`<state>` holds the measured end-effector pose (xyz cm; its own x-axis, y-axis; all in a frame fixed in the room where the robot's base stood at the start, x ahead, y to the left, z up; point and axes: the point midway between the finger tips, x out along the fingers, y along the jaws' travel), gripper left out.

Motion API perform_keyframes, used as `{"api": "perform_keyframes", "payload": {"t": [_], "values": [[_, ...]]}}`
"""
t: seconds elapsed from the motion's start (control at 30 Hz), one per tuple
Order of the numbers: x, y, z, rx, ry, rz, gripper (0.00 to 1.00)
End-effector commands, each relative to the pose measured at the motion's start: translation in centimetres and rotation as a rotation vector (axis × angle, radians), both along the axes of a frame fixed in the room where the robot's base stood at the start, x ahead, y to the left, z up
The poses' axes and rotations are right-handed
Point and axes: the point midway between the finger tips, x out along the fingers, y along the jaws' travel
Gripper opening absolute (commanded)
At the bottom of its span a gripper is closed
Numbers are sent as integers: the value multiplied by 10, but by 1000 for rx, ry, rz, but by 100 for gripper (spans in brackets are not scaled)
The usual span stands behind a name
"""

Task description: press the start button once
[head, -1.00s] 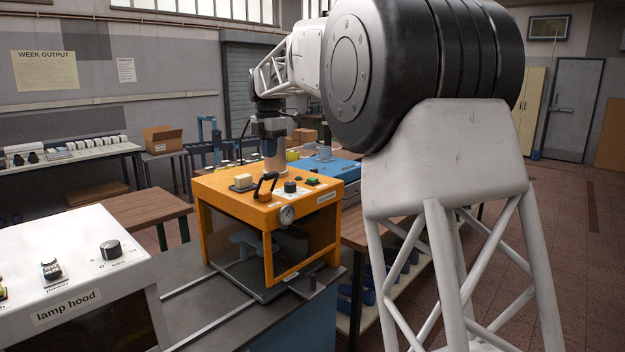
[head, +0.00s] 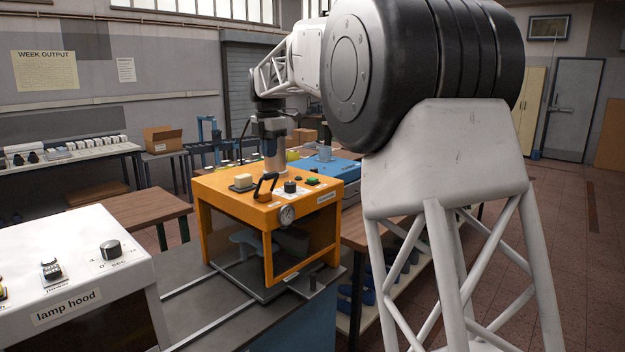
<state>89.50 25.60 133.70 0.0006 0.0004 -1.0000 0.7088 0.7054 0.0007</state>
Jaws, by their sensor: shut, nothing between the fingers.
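The orange machine (head: 232,193) stands on a grey bench in the middle of the head view. On its top are a cream button (head: 243,182), a black-handled lever (head: 265,187), a black knob (head: 290,187) and a green button (head: 313,181). Their small labels are too small to read, so I cannot tell which button is marked start. My gripper (head: 275,168) points down over the back of the machine's top, behind the lever. It is shut and empty. I cannot tell how far its tips are above the top.
A white lamp hood box (head: 65,312) with knobs stands at the front left. A round gauge (head: 287,214) is on the orange machine's front. My arm's large links fill the right of the view.

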Motion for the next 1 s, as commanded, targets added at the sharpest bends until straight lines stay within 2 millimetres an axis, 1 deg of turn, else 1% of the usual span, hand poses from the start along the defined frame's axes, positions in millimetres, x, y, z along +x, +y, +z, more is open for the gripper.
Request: {"api": "perform_keyframes", "payload": {"t": [0.17, 0.37, 0.57, 1.0], "values": [[3, -1, -1, 8, -9, -35, 0], [12, -5, -4, 37, -35, -160, 0], [27, -13, -9, 91, -76, -374, 0], [67, -34, -18, 267, -138, -932, 0]]}}
